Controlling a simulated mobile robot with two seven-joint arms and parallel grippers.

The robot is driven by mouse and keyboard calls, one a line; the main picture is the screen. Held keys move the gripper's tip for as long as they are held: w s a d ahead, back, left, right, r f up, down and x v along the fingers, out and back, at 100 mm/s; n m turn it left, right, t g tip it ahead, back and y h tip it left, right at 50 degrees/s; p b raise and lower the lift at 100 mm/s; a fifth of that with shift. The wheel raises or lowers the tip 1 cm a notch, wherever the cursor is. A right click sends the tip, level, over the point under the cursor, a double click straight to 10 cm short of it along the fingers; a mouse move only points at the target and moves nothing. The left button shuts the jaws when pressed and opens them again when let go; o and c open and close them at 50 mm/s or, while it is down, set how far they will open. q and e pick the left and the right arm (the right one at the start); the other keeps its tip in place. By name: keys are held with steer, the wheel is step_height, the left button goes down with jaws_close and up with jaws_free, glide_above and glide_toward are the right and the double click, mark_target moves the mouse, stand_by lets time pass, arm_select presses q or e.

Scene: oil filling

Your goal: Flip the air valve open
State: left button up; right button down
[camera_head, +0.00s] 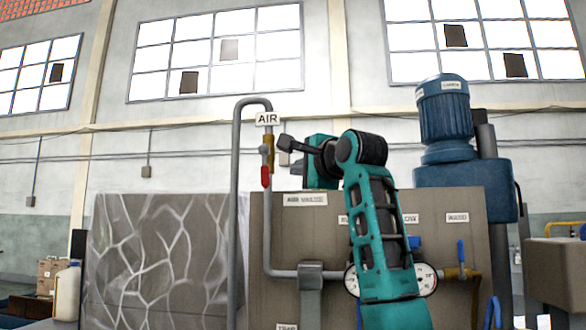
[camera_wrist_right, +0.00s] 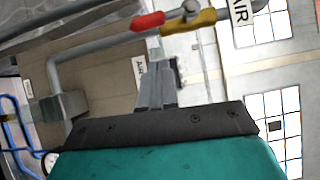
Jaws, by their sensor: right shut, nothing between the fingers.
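The air valve (camera_head: 268,152) has a brass-yellow body on a grey vertical pipe, below the "AIR" label (camera_head: 267,119). Its red handle (camera_head: 265,177) points down, roughly along the pipe. In the right wrist view the valve body (camera_wrist_right: 196,28) and red handle (camera_wrist_right: 148,22) lie at the top, beyond the fingertips. My right gripper (camera_head: 286,143) is just right of the valve in the head view. It is shut and empty, its fingers (camera_wrist_right: 156,80) together, and looks apart from the handle. My left gripper is not in view.
A brown panel (camera_head: 290,235) with labels and gauges stands below and behind my right arm. A blue motor (camera_head: 446,115) is at the right. A second valve with a blue handle (camera_head: 461,252) is at the lower right. The pipe (camera_head: 236,200) bends over left of the valve.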

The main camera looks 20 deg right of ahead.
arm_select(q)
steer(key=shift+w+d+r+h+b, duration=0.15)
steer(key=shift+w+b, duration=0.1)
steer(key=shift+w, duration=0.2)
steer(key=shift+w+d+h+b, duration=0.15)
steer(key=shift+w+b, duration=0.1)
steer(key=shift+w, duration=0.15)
arm_select(e)
steer(key=s, duration=0.7)
steer(key=shift+f, duration=0.15)
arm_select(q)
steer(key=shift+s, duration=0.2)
